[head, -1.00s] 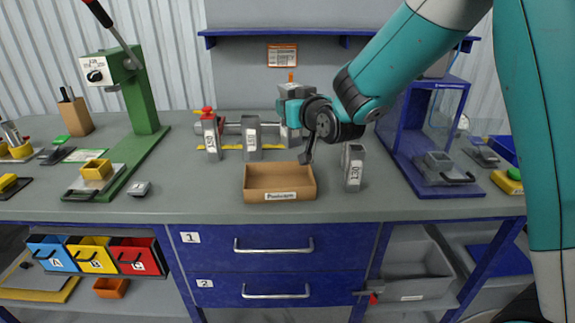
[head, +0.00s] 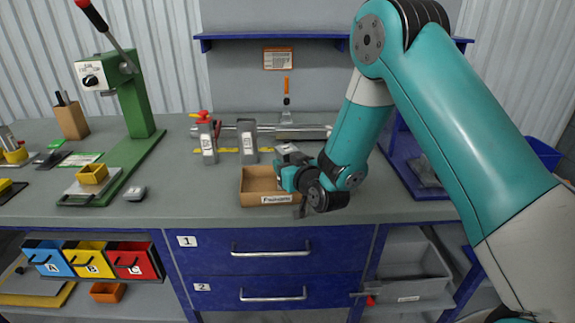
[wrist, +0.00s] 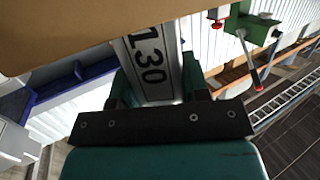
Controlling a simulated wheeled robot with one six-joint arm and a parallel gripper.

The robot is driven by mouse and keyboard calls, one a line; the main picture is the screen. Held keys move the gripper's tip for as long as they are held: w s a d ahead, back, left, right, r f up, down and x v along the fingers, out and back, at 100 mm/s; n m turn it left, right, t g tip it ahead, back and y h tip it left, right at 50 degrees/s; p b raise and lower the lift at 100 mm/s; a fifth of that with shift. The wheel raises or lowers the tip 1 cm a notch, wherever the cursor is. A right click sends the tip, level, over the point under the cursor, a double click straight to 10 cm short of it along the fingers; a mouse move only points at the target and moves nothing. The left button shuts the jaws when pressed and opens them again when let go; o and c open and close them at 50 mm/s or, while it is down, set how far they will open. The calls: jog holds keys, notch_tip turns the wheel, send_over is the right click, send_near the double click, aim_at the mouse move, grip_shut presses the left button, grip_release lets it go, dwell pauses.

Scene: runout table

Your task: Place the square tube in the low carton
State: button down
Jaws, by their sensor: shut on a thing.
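My gripper (head: 287,172) is at the right part of the low carton (head: 268,198), near its right wall. In the wrist view the jaws (wrist: 157,82) are shut on the grey square tube (wrist: 150,62) marked 130. A brown surface, likely the carton, fills the top left of the wrist view.
Two more grey tubes (head: 208,142) (head: 247,140) stand behind the carton, in front of a long round bar (head: 268,130). The green lever press (head: 139,95) stands at left and a blue frame (head: 398,160) at right.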

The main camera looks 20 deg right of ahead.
jog(key=c, duration=0.6)
grip_release()
jog(key=shift+f, duration=0.1)
